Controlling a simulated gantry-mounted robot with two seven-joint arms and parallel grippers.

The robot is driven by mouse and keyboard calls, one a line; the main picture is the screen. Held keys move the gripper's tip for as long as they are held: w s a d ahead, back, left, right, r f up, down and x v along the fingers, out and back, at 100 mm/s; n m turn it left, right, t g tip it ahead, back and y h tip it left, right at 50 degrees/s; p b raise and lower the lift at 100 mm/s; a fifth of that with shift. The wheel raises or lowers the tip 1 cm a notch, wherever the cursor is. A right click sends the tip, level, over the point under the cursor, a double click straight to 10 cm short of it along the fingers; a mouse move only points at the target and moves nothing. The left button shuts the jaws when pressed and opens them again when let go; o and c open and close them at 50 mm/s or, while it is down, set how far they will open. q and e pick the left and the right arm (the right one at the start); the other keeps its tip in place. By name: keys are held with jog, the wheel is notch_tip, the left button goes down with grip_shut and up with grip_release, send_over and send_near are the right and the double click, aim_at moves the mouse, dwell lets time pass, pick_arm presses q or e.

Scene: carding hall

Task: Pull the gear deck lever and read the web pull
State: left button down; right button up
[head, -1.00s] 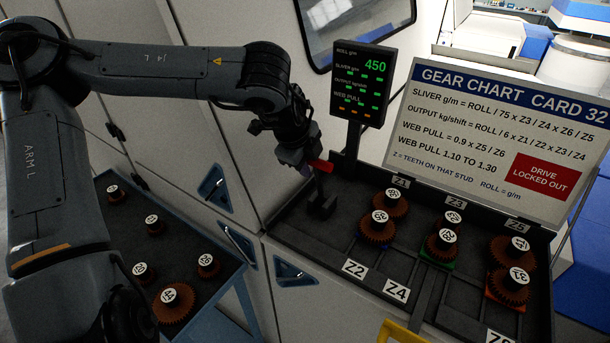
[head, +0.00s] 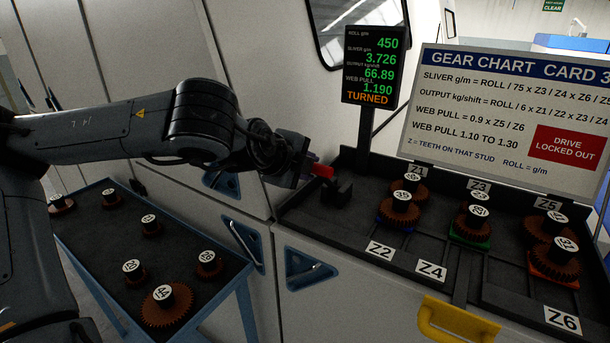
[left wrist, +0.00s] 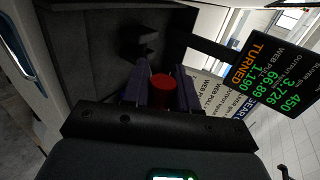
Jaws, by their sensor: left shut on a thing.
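The gear deck lever has a red knob (head: 322,171) and a dark base (head: 338,191) at the left end of the deck. My left gripper (head: 308,172) is shut on the red knob. In the left wrist view the red knob (left wrist: 163,88) sits between the two fingers. The display (head: 374,66) stands on a post behind the lever. It reads roll 450, sliver 3.726, output 66.89, web pull 1.190 and "TURNED". The same display shows in the left wrist view (left wrist: 270,70). My right gripper is not in view.
Gears sit in stacks on the gear deck (head: 300,212) at right. The chart card (head: 500,120) stands behind, with a red "DRIVE LOCKED OUT" label. A side table (head: 100,255) at left holds several loose gears. A yellow handle (head: 455,322) sticks out in front.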

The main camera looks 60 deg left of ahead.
pick_arm(q)
jog(key=shift+f, duration=0.2)
jog(key=c, duration=1)
grip_release()
jog(key=shift+o, duration=0.2)
jog(key=shift+s+d+r, duration=0.2)
jog(key=shift+s+r, duration=0.15)
jog(key=shift+r, duration=0.05)
jog(key=p+v, duration=0.1)
jog(key=v, duration=0.8)
jog(key=shift+s, duration=0.4)
jog(key=shift+d+r, duration=0.1)
jog(key=shift+d, duration=0.05)
